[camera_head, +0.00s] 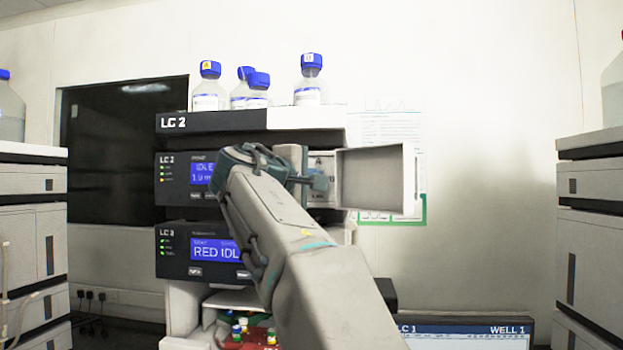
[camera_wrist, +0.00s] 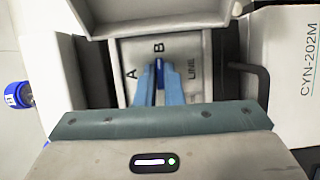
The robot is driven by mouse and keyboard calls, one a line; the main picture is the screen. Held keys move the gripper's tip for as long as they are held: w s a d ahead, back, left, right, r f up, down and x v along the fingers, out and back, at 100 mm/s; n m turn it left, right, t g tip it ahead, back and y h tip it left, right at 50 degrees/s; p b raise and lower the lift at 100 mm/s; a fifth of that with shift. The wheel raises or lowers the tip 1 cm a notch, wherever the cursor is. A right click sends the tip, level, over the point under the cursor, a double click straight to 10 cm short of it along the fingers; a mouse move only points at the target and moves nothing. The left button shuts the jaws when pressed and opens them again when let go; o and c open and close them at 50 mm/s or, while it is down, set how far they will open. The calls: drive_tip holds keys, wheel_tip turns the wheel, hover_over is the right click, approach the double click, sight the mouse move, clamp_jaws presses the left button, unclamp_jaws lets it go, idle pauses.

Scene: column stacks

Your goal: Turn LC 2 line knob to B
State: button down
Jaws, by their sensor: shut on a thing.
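The LC 2 stack (camera_head: 212,122) stands mid-picture in the head view, with my arm across its front. In the wrist view, a grey panel (camera_wrist: 200,48) carries the letters A and B and the word LINE. A dark blue line knob (camera_wrist: 160,68) sits just below the B, its long side roughly in line with that letter. My gripper (camera_wrist: 159,75) is shut on the knob, one blue finger on each side. The fingers hide the lower part of the knob. In the head view my gripper (camera_head: 318,183) reaches the panel recess, and the knob is hidden.
An open door (camera_head: 378,180) sticks out right of the recess. Bottles with blue caps (camera_head: 310,80) stand on top of the stack. Other white stacks stand at far left (camera_head: 30,215) and far right (camera_head: 590,230). A dark bent handle (camera_wrist: 262,85) is right of the fingers.

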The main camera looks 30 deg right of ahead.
drive_tip(key=c, duration=1.5)
unclamp_jaws()
drive_tip(key=shift+d, duration=0.1)
drive_tip(key=shift+c, duration=0.2)
drive_tip(key=b+v, duration=0.2)
drive_tip(key=v, duration=1.1)
drive_tip(key=shift+s+a+b, duration=0.2)
drive_tip(key=shift+a+b, duration=0.1)
drive_tip(key=shift+a, duration=0.05)
wheel_tip(320, 180, down, 25)
drive_tip(key=s+g+y, duration=0.2)
drive_tip(key=y, duration=0.5)
drive_tip(key=s+a+f+m+g+y, duration=0.1)
drive_tip(key=s+f+m+y, duration=0.1)
drive_tip(key=s+f, duration=0.3)
drive_tip(key=s+a+f+m+g+y, duration=0.1)
drive_tip(key=s+f, duration=0.4)
drive_tip(key=f, duration=0.8)
drive_tip(key=s+a+f+m+g+y, duration=0.2)
drive_tip(key=s+f+y, duration=0.3)
drive_tip(key=f, duration=0.4)
drive_tip(key=shift+s+f+m+g, duration=0.4)
drive_tip(key=shift+s+m, duration=0.2)
drive_tip(key=shift+m, duration=0.2)
